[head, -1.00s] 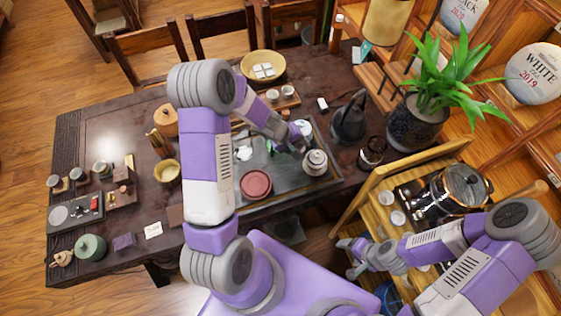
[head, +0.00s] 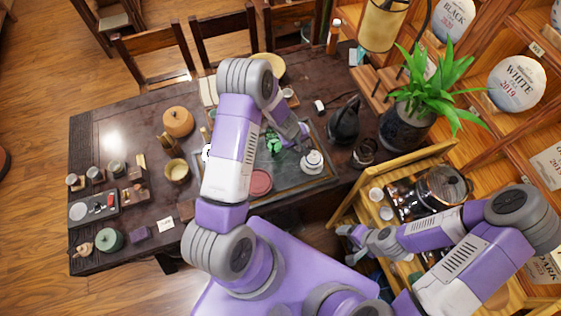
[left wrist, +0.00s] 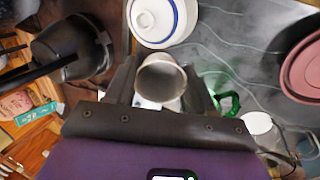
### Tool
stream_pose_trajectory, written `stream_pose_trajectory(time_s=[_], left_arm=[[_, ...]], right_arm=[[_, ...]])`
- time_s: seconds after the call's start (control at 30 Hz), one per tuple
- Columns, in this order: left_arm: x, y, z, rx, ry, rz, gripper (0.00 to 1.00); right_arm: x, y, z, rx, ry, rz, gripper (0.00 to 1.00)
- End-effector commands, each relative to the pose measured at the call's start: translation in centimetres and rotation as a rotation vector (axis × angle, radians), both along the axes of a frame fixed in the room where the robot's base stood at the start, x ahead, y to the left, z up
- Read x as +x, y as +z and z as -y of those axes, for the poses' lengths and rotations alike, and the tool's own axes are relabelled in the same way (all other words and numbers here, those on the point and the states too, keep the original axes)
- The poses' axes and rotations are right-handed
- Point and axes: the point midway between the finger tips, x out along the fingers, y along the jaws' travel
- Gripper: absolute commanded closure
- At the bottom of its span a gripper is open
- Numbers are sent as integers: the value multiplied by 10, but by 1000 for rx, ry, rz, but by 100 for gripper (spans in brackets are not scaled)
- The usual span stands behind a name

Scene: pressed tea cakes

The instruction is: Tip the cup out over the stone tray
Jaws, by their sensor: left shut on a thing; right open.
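My left gripper (left wrist: 160,92) is shut on a small pale cup (left wrist: 160,80). In the left wrist view the cup's round rim shows between the fingers; its exact tilt and contents I cannot tell. The grey stone tray (left wrist: 240,45) lies behind and below it. In the head view the left gripper (head: 299,143) is over the tray (head: 300,180), just beyond the white lidded pot (head: 312,161); the cup is too small or hidden to make out there. My right gripper (head: 348,236) is open and empty, low by the wooden stand at right.
The white pot with a blue ring (left wrist: 160,18), a pink round dish (head: 261,181) and a green figure (head: 274,142) are on the tray. A black kettle (head: 344,120) stands right of it. A potted plant (head: 408,125) is farther right.

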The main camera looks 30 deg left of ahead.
Motion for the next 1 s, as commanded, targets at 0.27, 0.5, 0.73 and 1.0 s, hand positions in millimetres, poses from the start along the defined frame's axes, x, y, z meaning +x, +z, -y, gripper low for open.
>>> stream_pose_trajectory(time_s=[0.27, 0.5, 0.73, 1.0], left_arm=[[4, 7, 5, 30, -3, -41, 77], [7, 10, 9, 65, -8, -74, 77], [11, 6, 14, 98, -12, -114, 77], [19, 14, 20, 158, -13, -182, 77]], right_arm=[[0, 35, 0, 0, 0, 0, 20], [0, 60, 0, 0, 0, 0, 20], [0, 45, 0, 0, 0, 0, 20], [0, 46, 0, 0, 0, 0, 20]])
